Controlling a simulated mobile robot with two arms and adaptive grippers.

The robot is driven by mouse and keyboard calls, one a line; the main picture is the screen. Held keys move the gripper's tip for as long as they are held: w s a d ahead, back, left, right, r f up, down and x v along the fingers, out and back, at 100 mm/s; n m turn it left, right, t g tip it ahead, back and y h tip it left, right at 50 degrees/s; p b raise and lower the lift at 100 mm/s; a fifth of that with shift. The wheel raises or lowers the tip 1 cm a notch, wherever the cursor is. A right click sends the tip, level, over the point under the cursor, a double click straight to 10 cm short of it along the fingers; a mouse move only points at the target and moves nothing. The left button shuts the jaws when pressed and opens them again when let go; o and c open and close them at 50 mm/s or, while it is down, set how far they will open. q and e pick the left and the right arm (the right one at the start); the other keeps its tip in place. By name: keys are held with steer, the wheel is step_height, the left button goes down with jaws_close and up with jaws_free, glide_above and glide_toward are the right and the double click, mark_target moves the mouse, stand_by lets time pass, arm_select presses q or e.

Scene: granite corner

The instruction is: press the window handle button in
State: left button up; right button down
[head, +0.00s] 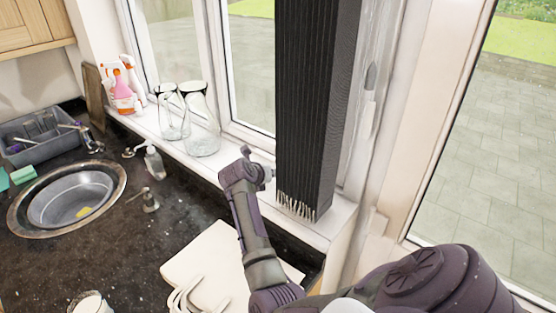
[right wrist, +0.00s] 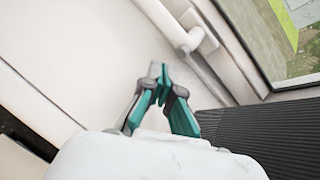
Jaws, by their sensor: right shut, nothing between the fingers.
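The white window handle (right wrist: 178,24) is on the window frame in the upper middle of the right wrist view. Its button cannot be told apart from the rest of it. My right gripper (right wrist: 158,76) has teal fingers that come together at the tips. It is shut and empty, below the handle in that picture, with a gap showing between them. In the head view my right gripper (head: 266,172) is at the window sill, left of the black blind, and mostly hidden by its own wrist. I cannot make out the handle there. My left gripper is out of view.
A folded black blind (head: 315,100) hangs close to the right of my gripper. Two glass vases (head: 200,130) and spray bottles (head: 125,88) stand on the sill (head: 180,150). A soap bottle (head: 154,163), sink (head: 75,198) and pale board (head: 205,265) are on the dark counter.

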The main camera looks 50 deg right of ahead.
steer(key=shift+s+a, duration=0.2)
steer(key=shift+a, duration=2.25)
